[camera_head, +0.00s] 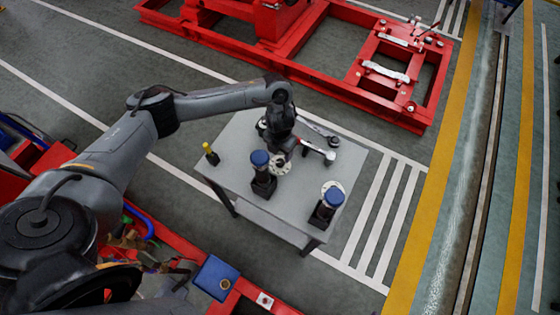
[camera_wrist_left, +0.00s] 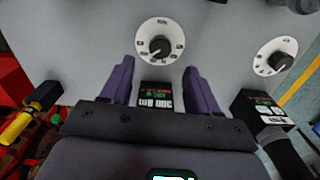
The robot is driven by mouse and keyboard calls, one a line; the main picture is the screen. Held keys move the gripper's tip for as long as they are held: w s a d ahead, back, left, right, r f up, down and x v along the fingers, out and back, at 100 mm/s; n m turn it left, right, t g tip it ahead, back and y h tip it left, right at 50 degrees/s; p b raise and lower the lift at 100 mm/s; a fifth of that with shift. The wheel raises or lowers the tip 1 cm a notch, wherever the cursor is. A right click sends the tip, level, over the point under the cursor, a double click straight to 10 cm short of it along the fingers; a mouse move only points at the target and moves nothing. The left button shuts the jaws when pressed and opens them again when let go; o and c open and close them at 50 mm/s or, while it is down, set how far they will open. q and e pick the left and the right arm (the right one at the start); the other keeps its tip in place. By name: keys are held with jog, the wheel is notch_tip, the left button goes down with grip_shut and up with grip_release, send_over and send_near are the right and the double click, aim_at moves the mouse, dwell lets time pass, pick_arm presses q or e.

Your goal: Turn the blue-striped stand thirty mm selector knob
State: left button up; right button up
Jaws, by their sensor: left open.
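Two dark stands with blue round tops are on a grey table, a middle stand (camera_head: 263,178) and a right stand (camera_head: 324,211). Each has a white round dial beside it, the middle dial (camera_head: 281,165) and the right dial (camera_head: 334,187). In the left wrist view the middle dial carries a black knob (camera_wrist_left: 159,48), and the right dial carries another black knob (camera_wrist_left: 280,61). My left gripper (camera_head: 284,150) is over the table by the middle dial. Its open fingers (camera_wrist_left: 158,75) are spread on either side below the middle knob, apart from it. I cannot make out which stand has blue stripes.
The grey table (camera_head: 222,168) also holds a yellow-handled tool (camera_head: 208,151) at its left and a wrench-like tool (camera_head: 318,131) at its back. A red frame (camera_head: 340,80) lies behind. Striped floor is clear to the right.

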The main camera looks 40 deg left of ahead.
aim_at(280, 162)
pick_arm(q)
notch_tip(280, 162, down, 7)
jog(key=shift+r+b, duration=0.1)
jog(key=shift+b, duration=0.3)
jog(key=c, duration=1)
jog(key=shift+c, duration=0.2)
